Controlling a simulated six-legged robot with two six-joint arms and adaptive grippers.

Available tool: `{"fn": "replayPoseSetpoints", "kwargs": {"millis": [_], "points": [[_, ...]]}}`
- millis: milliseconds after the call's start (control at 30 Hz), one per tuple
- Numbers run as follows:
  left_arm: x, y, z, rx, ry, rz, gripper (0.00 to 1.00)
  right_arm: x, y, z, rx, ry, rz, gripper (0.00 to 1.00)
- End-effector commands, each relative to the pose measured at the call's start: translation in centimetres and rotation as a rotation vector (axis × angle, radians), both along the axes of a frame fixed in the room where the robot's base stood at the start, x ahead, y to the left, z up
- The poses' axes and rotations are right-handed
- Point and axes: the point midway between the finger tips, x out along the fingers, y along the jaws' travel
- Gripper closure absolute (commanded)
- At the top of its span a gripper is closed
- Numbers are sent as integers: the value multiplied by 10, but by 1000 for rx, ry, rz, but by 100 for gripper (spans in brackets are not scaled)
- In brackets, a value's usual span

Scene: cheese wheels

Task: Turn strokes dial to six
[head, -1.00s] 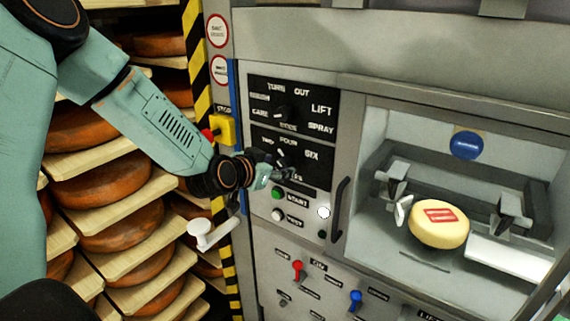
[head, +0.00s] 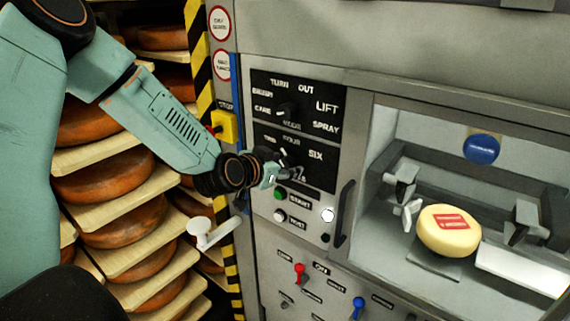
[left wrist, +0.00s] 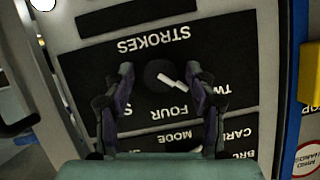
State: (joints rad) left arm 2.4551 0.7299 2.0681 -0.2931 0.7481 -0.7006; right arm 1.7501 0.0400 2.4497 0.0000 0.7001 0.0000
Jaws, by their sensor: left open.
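The strokes dial (left wrist: 158,74) is a dark round knob with a white pointer, below the word STROKES in the upside-down left wrist view. Its pointer slants to the lower right, toward the side of the TWO label (left wrist: 208,88); FOUR (left wrist: 168,112) is below. My left gripper (left wrist: 160,70) is open, one finger on each side of the dial; contact cannot be told. In the head view my left gripper (head: 283,168) covers the dial, beside the SIX label (head: 316,155). My right gripper is not in view.
The mode dial (head: 287,112) sits just above. Below are a green start button (head: 280,194) and a white button (head: 279,216). A dark door handle (head: 343,213) stands to the right. A cheese wheel (head: 448,238) sits in the machine bay.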

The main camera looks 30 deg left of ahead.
Motion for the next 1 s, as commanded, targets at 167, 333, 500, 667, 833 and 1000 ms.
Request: {"fn": "replayPoseSetpoints", "kwargs": {"millis": [167,333,500,667,833,1000], "points": [[-1,0,0,-1,0,0,52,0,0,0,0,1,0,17],[0,0,0,0,0,0,66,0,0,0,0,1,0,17],[1,0,0,0,0,-1,80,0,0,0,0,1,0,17],[1,0,0,0,1,-1,94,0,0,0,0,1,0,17],[2,0,0,3,1,0,98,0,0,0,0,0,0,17],[2,-1,0,39,-1,-2,98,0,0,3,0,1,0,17]]}}
